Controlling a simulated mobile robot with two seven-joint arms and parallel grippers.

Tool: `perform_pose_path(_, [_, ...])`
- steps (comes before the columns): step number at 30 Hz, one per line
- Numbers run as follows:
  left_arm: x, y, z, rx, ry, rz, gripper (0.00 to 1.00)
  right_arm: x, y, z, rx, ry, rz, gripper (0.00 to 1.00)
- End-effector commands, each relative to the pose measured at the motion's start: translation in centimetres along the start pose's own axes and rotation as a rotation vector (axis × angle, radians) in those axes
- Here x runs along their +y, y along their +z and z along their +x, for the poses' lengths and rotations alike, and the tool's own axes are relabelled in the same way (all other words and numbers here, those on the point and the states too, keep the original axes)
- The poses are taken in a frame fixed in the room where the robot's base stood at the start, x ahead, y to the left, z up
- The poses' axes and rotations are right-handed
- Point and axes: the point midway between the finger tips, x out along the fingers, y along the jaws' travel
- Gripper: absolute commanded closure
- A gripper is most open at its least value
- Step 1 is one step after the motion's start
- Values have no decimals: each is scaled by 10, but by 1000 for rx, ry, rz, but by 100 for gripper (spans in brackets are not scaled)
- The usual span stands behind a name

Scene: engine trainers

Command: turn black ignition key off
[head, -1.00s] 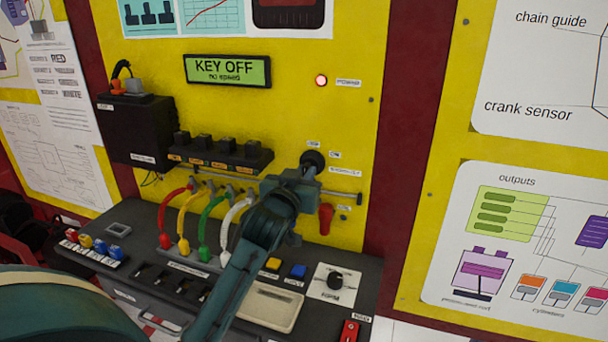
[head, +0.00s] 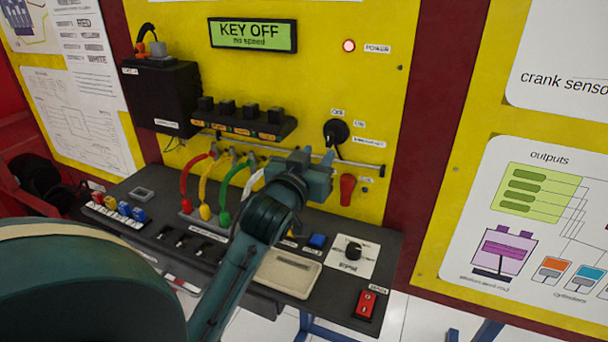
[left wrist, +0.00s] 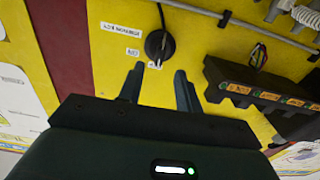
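The black ignition key (head: 336,131) is a round black switch on the yellow panel, with small labels around it. In the left wrist view the black ignition key (left wrist: 158,44) lies just ahead of the fingertips, with a dark strip or shadow running up from it. My left gripper (head: 324,158) is just below the key in the head view. In the left wrist view its two fingers (left wrist: 159,70) are apart with nothing between them. The display (head: 252,35) reads "KEY OFF" and "no speed". My right gripper is not in view.
A red-lit power lamp (head: 348,46) is above the key. A grey rod (head: 370,168) and a red handle (head: 347,189) are close below it. A black coil row (head: 240,122) and coloured cables are to the left. A control desk (head: 325,270) with switches stands below.

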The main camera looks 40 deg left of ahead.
Motion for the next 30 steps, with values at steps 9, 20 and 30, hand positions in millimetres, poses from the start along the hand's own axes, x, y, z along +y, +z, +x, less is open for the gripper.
perform_pose_path(9, [0,2,-57,-1,0,-1,65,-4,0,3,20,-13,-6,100])
perform_pose_path(20, [0,0,-67,1,-1,-1,65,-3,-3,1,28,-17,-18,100])
perform_pose_path(30, [0,0,-66,1,0,-1,65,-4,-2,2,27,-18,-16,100])
